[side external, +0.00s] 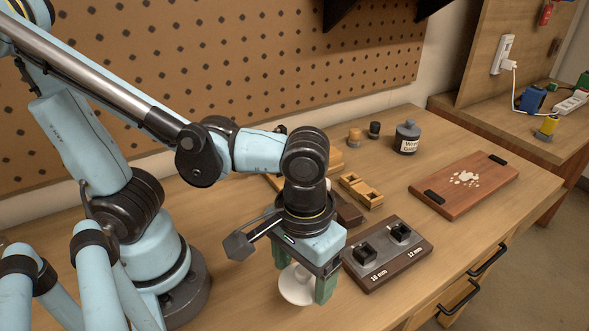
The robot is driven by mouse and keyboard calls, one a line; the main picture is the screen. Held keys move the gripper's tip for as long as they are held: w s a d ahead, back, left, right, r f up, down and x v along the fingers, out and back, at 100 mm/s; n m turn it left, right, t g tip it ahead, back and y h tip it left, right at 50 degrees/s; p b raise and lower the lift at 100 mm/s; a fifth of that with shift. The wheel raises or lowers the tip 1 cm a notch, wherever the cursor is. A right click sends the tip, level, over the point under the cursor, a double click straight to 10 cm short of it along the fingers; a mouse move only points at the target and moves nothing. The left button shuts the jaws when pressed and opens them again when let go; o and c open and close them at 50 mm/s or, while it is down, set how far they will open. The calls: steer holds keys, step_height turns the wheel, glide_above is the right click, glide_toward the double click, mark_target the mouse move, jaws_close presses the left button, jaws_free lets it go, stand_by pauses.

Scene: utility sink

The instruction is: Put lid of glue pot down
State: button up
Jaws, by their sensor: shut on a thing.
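My gripper (304,278) points down over the front of the workbench, with its green fingers on either side of a white round piece (296,287). It is shut on this piece, which looks like a lid; the fingers and gripper body hide part of it. I cannot tell whether the piece touches the bench. A grey jar with a white label (407,138) stands upright at the back of the bench, well apart from my gripper. The label is only partly readable, and a dark grey top shows on the jar.
A block marked 16 mm and 12 mm (388,254) lies close to the right of my gripper. Behind it are a small wooden box (361,191) and two small knobbed pieces (355,137). A wooden board with black ends (464,184) lies right. Bare bench separates block and board.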

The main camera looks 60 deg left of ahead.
steer(key=w+a+f, duration=0.1)
steer(key=w, duration=0.1)
steer(key=w+a+f, duration=0.2)
steer(key=w+f, duration=0.1)
steer(key=shift+w+a+f, duration=0.1)
steer(key=shift+w+a, duration=0.25)
steer(key=shift+f, duration=1.9)
steer(key=shift+f, duration=0.2)
steer(key=o, duration=1)
steer(key=shift+r, duration=0.2)
